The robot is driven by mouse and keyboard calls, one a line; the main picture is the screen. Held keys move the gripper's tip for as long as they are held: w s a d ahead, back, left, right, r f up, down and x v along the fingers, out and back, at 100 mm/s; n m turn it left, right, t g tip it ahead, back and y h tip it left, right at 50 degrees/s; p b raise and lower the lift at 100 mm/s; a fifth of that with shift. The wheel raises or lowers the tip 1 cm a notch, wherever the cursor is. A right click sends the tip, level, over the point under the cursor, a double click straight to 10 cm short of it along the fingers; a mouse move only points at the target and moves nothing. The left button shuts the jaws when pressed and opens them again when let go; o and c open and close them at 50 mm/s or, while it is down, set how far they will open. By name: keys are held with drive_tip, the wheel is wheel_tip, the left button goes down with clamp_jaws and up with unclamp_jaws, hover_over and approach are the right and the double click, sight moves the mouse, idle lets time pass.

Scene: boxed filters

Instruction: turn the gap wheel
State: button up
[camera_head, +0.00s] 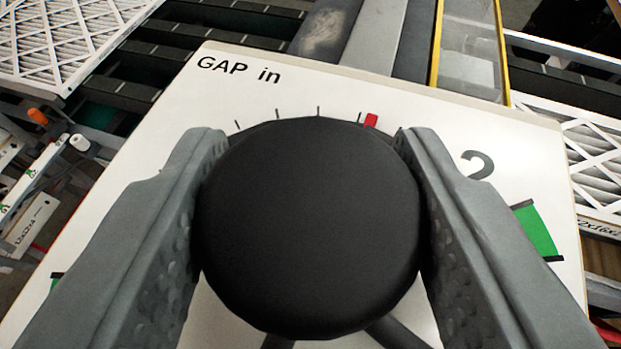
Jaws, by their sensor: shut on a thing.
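The gap wheel's black round knob (310,225) fills the middle of the view. My gripper (312,235) is shut on it, with one grey finger against its left side and one against its right. Behind it is a white dial panel (330,95) marked "GAP in". Short black tick marks show along the knob's top edge, with a red mark (371,120) right of top. A "2" (478,165) and a green band (535,230) show at the right. Dark spokes show below the knob. The lower dial is mostly hidden by the knob and fingers.
Pleated filters with white lattice faces lie at the upper left (60,40) and at the right (590,150). A conveyor with dark rollers (150,62) runs behind the panel. A yellow-edged clear guard (469,45) stands at the top. An orange-tipped part (38,117) is at the left.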

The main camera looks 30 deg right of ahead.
drive_tip(key=m+g+h, duration=0.4)
drive_tip(key=m, duration=0.1)
drive_tip(key=shift+w+m+g+h, duration=0.1)
drive_tip(key=shift+m+g+h, duration=0.2)
drive_tip(key=m+g+h, duration=0.1)
drive_tip(key=m+g, duration=0.1)
drive_tip(key=g, duration=0.1)
drive_tip(key=m+g, duration=0.3)
drive_tip(key=shift+h, duration=0.4)
drive_tip(key=shift+m+g, duration=0.3)
drive_tip(key=shift+m, duration=0.1)
drive_tip(key=o, duration=1.4)
drive_tip(key=shift+c, duration=0.2)
